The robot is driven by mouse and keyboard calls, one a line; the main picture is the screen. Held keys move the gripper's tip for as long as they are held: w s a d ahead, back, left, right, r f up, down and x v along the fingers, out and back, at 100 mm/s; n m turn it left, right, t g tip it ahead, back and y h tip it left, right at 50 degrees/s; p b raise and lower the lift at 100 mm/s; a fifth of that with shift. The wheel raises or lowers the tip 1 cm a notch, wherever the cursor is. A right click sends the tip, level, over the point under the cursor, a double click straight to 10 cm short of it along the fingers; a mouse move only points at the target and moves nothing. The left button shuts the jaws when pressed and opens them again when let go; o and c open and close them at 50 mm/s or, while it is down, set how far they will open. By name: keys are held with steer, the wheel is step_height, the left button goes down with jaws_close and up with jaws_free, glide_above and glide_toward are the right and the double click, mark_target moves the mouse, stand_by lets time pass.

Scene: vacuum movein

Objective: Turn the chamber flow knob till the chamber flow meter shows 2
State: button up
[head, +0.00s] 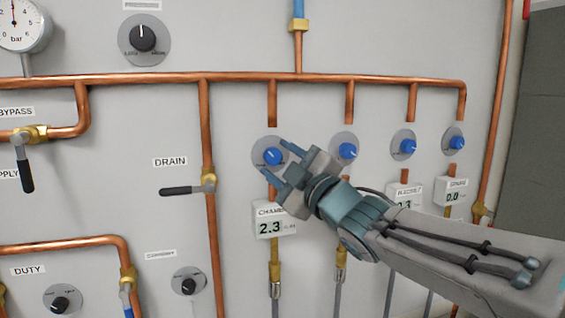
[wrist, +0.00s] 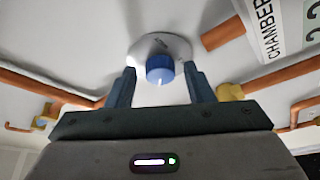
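The chamber flow knob (head: 273,156) is blue with a white pointer line, on a round grey plate on the panel. It also shows in the wrist view (wrist: 160,69), between my two fingers. The chamber flow meter (head: 275,222) below it reads 2.3, its label partly hidden by my gripper. My gripper (head: 274,159) is open, its fingertips to either side of the knob. In the wrist view there is a visible gap between each finger and the knob, so the fingers do not appear to touch it.
Three more blue knobs (head: 346,151) (head: 404,145) (head: 455,142) sit to the right, with my arm passing below them. A copper pipe (head: 230,78) runs above. The drain valve's black lever (head: 180,191) is at the left. Other meters (head: 453,193) sit at the right.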

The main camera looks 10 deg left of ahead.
steer(key=c, duration=0.7)
steer(key=m+b, duration=0.1)
steer(key=b, duration=0.1)
steer(key=shift+f+t+b, duration=0.3)
steer(key=shift+f+t, duration=0.05)
steer(key=shift+t, duration=0.05)
steer(key=shift+m+b, duration=0.9)
steer(key=shift+b, duration=0.15)
steer(key=m+t+b, duration=0.1)
steer(key=m+b, duration=0.1)
steer(key=shift+a+t+h+b, duration=0.1)
steer(key=shift+t+h+b, duration=0.2)
steer(key=shift+b, duration=0.1)
steer(key=shift+s+r+m+b, duration=0.15)
steer(key=shift+m+b, duration=0.25)
steer(key=shift+m, duration=0.2)
steer(key=o, duration=0.9)
steer(key=shift+o, duration=0.2)
